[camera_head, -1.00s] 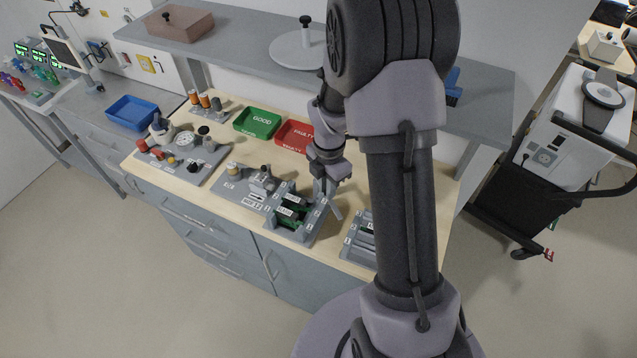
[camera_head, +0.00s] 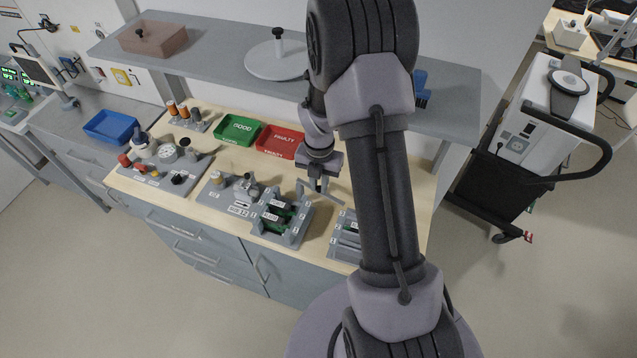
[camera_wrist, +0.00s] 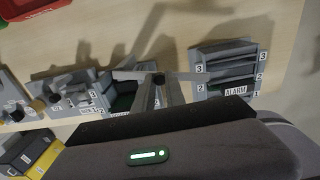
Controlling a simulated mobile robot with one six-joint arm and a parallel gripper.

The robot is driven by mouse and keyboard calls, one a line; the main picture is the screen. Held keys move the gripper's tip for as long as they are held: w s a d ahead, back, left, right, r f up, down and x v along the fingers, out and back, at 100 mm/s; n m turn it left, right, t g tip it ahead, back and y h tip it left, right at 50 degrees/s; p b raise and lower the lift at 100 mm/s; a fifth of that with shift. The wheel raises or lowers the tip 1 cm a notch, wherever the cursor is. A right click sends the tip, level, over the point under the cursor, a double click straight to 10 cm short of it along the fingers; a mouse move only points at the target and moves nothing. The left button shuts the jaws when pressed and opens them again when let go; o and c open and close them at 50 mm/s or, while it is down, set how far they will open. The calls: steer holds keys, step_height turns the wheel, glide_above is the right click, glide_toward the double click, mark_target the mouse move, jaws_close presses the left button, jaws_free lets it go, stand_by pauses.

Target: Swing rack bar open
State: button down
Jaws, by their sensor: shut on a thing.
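The grey rack (camera_head: 296,234) with green boards stands at the bench's front middle.
The second rack (camera_head: 345,244), with an ALARM board (camera_wrist: 235,90), stands to the right, close to the bar's free end. Green (camera_head: 238,130) and red (camera_head: 281,139) trays lie behind. A shelf (camera_head: 210,55) overhangs the back. Bench top between racks and trays is mostly clear.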

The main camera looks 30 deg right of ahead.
stand_by(0.3)
steer(key=c, duration=1.4)
jaws_free()
steer(key=shift+o, duration=0.2)
